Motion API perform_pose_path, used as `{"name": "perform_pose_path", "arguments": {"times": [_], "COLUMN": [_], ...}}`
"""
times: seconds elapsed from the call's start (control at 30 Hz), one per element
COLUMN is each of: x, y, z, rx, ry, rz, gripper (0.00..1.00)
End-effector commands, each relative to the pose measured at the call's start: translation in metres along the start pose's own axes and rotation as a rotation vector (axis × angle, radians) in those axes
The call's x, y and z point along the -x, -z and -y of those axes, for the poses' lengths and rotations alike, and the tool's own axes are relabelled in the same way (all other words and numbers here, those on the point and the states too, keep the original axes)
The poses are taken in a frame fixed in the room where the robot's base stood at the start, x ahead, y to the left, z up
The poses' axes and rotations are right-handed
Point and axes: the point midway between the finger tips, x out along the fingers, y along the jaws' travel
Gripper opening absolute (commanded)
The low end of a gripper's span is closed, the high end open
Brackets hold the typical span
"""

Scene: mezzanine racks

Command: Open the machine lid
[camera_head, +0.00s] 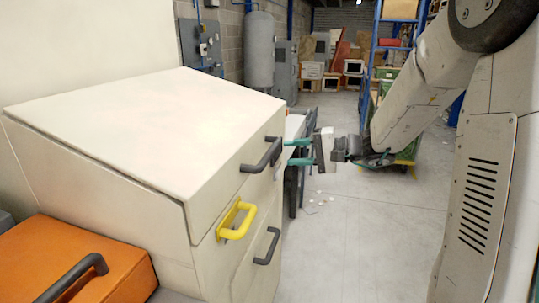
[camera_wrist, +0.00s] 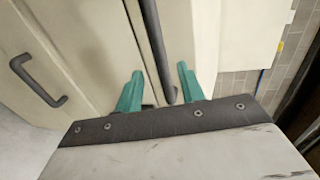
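The machine (camera_head: 95,190) is a cream cabinet with a sloping lid (camera_head: 150,125) that lies shut on top. A dark bar handle (camera_head: 262,156) is on the lid's front edge. My gripper (camera_head: 289,152) has teal fingers and is just right of this handle, pointing at it. In the wrist view my gripper (camera_wrist: 159,74) has its fingers spread wide, with a dark bar (camera_wrist: 153,35) running between them. The bar's near end looks closer to the right finger. Whether either finger touches it I cannot tell.
A yellow handle (camera_head: 237,220) and a lower dark handle (camera_head: 268,246) are on the machine's front. An orange box (camera_head: 105,265) with a dark handle stands at lower left. The grey floor (camera_head: 345,240) right of the machine is mostly clear. Racks (camera_head: 375,60) stand behind.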

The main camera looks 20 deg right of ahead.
Motion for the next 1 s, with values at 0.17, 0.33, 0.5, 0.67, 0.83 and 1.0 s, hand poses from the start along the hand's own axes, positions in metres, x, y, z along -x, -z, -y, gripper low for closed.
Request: {"name": "perform_pose_path", "arguments": {"times": [0.17, 0.33, 0.5, 0.67, 0.83, 1.0], "x": [-0.023, -0.051, -0.070, -0.076, -0.076, -0.076], "y": [0.000, 0.000, 0.000, 0.001, 0.001, 0.001], "z": [-0.001, 0.000, 0.000, 0.000, 0.000, 0.000], "rx": [-0.001, -0.001, -0.001, -0.001, -0.001, -0.001], "ry": [0.003, 0.003, 0.003, 0.001, 0.002, 0.002], "rz": [0.000, 0.000, 0.000, -0.002, -0.002, -0.002], "gripper": [0.39, 0.39, 0.39, 0.39, 0.39, 0.00]}}
